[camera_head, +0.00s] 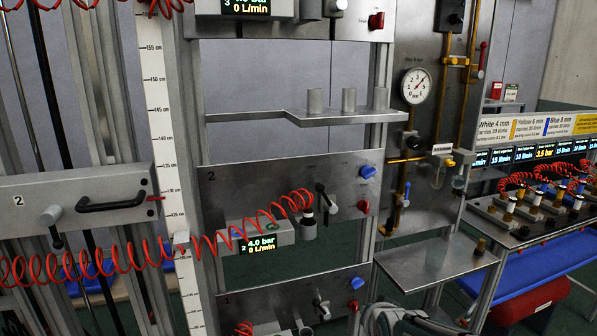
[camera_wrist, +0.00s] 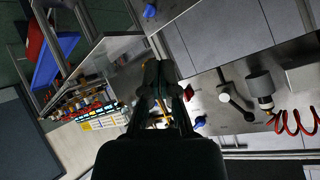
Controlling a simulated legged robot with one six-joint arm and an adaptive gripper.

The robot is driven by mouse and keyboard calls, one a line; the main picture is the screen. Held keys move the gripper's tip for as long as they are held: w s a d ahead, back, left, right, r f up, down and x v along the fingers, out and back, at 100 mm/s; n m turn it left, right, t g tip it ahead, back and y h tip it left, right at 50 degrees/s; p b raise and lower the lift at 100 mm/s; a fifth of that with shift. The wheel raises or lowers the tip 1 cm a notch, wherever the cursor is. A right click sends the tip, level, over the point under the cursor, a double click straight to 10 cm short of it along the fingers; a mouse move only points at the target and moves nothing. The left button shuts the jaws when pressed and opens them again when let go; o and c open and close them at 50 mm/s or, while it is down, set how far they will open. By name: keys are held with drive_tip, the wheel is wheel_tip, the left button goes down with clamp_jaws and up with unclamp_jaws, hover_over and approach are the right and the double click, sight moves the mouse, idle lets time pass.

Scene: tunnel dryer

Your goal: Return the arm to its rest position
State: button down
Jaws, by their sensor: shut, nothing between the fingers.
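My gripper (camera_wrist: 161,82) shows in the wrist view, its dark fingers together at the centre and empty. It points toward the metal rack, which looks turned in this view. A red coiled hose and a lever lie to the right of the fingers, apart from them in the picture. In the head view I cannot make out the gripper. A grey shape at the bottom edge, right of the middle, may be part of my arm, but I cannot tell.
The rack panel 2 (camera_head: 220,190) carries a red coiled hose (camera_head: 120,262), a blue knob (camera_head: 367,172) and a lever (camera_head: 326,198). A metal shelf (camera_head: 435,262) juts out right of it. A gauge board (camera_head: 415,60) stands behind, and a bench with several small displays (camera_head: 545,152) is at right.

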drive_tip(key=s+r+n+g, duration=0.2)
drive_tip(key=s, duration=0.8)
drive_tip(key=s+d+r+n+g, duration=0.1)
drive_tip(key=s+r+n+g, duration=0.1)
drive_tip(key=s, duration=0.9)
drive_tip(key=shift+s+d+r+n+g, duration=0.2)
drive_tip(key=shift+n+g, duration=0.3)
drive_tip(key=shift+n, duration=0.1)
drive_tip(key=shift+a, duration=0.1)
